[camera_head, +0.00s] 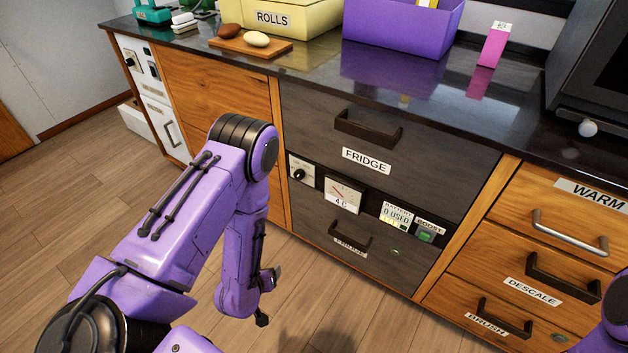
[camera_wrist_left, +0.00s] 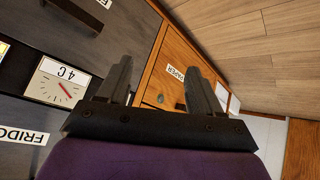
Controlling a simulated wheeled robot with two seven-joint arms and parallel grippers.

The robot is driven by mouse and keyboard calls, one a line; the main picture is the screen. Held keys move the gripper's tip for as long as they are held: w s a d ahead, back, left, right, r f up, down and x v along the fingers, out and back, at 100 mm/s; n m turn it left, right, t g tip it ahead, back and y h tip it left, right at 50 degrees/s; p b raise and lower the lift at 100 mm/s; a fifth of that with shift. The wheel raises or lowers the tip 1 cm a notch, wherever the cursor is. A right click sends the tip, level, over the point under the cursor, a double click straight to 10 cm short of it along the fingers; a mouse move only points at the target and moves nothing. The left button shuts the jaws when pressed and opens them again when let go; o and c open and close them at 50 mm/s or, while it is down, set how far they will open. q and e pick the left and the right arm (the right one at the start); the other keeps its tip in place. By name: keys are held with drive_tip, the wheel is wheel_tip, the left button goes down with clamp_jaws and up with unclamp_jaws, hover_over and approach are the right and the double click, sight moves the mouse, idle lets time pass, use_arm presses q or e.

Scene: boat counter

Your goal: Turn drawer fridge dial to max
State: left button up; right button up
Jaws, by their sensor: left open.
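The fridge dial (camera_head: 299,174) is a small black knob on a white plate on the dark drawer fridge's control strip, below the upper FRIDGE drawer. Its exact pointer setting is too small to read. To its right is a gauge (camera_head: 343,194) marked 4 C with a red needle; the gauge also shows upside down in the left wrist view (camera_wrist_left: 62,86). My left gripper (camera_head: 268,297) hangs low in front of the cabinet, below and left of the dial, apart from it. Its fingers (camera_wrist_left: 158,75) are open and empty. The dial does not show in the left wrist view. My right gripper is out of view.
A battery display (camera_head: 396,215) and green BOOST switch (camera_head: 425,236) sit right of the gauge. Handles stick out from the upper fridge drawer (camera_head: 368,129) and lower drawer (camera_head: 349,237). The floor (camera_head: 80,200) is clear at left.

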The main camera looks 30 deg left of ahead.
use_arm(q)
drive_tip(key=w+a+f+t+h+b, duration=0.1)
drive_tip(key=w+a+t+b, duration=0.25)
drive_tip(key=w, duration=0.45)
drive_tip(key=w+a+f+t+b, duration=0.2)
drive_tip(key=w+a+t+b, duration=0.15)
drive_tip(key=w, duration=0.45)
drive_tip(key=m+t+h+b, duration=0.3)
drive_tip(key=b, duration=0.1)
approach(297, 177)
drive_tip(key=w, duration=0.3)
drive_tip(key=w+b, duration=0.1)
drive_tip(key=w, duration=0.2)
drive_tip(key=w+d, duration=0.1)
drive_tip(key=w, duration=0.2)
drive_tip(key=shift+w+b, duration=0.2)
drive_tip(key=shift+b, duration=0.15)
drive_tip(key=shift+f, duration=0.1)
drive_tip(key=c, duration=1.1)
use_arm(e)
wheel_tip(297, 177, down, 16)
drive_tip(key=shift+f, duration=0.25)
